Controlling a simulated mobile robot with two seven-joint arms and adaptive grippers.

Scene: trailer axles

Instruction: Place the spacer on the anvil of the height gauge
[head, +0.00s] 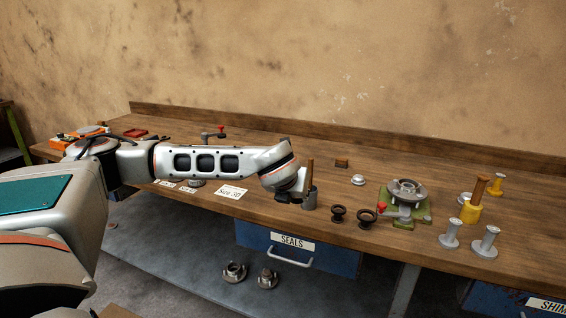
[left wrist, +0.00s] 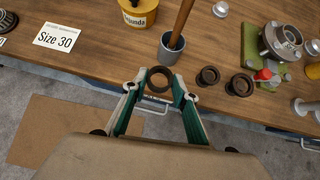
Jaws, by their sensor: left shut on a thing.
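My left gripper (left wrist: 159,90) is shut on a dark ring (left wrist: 158,88), held flat between its fingertips over the bench's front edge. The ring could be the spacer, but its kind is not clear. In the head view my left wrist reaches in from the left, and the fingers and held ring are mostly hidden. No height gauge or anvil can be made out with certainty. A small device with a red knob (head: 221,128) stands at the back, partly hidden by my arm. My right gripper is not in view.
A grey cup with a wooden handle (head: 309,201) stands close by the left gripper. Two dark rings (head: 338,214) (head: 367,218) lie to its right. A green fixture (head: 424,213) holds a metal hub. Several grey and yellow posts stand at the right. A size card (head: 230,192) lies left.

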